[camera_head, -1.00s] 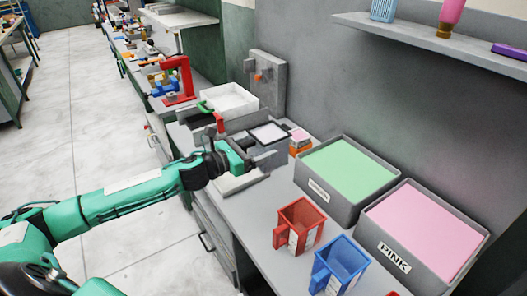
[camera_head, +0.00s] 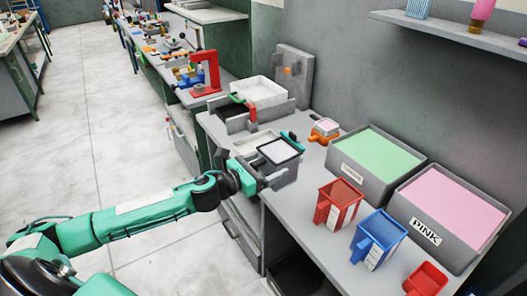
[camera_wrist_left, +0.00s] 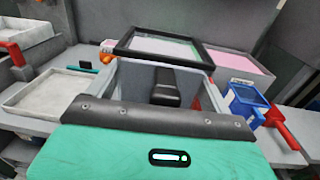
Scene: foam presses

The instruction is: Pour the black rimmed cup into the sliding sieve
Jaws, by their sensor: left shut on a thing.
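The black rimmed cup (camera_head: 279,152) is a square grey cup with pale contents, and it also shows in the left wrist view, where its black rim (camera_wrist_left: 205,60) is near the top. My left gripper (camera_head: 262,178) is shut on the cup's handle side and holds it roughly upright. The cup is at the bench's front part; I cannot tell its exact height. What I take as the sliding sieve is the grey box with a white inside (camera_head: 258,91), farther back, with red and green parts at its front. My right gripper is not in view.
A pale tray (camera_wrist_left: 45,100) lies left of the cup. A small orange cup (camera_head: 324,131) stands behind it. Green and pink foam bins (camera_head: 347,178) line the wall. A red cup (camera_head: 338,203), a blue cup (camera_head: 378,238) and another red cup (camera_head: 426,279) stand in front.

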